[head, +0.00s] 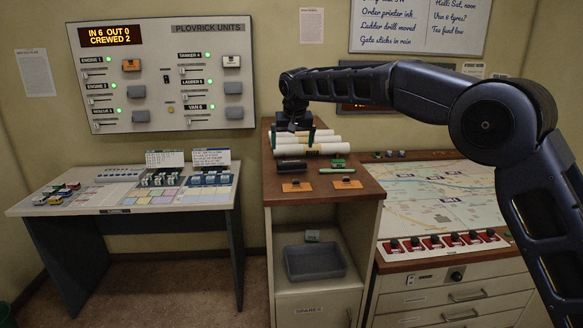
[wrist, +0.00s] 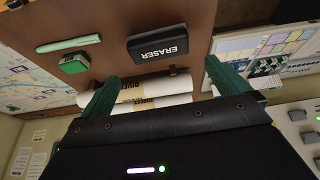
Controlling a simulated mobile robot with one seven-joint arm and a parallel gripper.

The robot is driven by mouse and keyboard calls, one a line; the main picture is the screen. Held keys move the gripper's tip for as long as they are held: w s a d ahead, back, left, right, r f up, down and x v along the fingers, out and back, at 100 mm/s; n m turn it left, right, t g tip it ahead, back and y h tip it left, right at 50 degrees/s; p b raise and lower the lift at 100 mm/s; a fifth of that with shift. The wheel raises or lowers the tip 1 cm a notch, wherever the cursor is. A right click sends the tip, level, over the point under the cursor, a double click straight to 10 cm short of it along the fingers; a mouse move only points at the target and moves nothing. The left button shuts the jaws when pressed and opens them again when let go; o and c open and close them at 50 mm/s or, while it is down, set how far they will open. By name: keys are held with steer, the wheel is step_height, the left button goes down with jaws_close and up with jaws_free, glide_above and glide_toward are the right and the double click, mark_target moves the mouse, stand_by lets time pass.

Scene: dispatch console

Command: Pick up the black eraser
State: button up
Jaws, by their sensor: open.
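The black eraser (head: 291,165) lies on the brown top of the middle cabinet (head: 365,190), in front of the white paper rolls. In the wrist view the eraser (wrist: 158,46), with its name in white letters upside down, lies beyond the fingertips and between their lines. My gripper (head: 295,130) is above the back of the cabinet top, over the rolls. In the wrist view my gripper (wrist: 160,75) has its two green fingers spread wide, with nothing held. The eraser is apart from both fingers.
White paper rolls (head: 325,149) lie behind the eraser. A small green box (head: 338,163) and a green stick (head: 347,184) lie to its right. Orange cards (head: 296,186) lie in front. A map desk (head: 440,195) stands right, a console table (head: 120,200) left.

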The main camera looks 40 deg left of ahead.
mark_target(292, 162)
steer(key=shift+x, duration=4.4)
steer(key=shift+d, duration=0.1)
steer(key=c, duration=0.6)
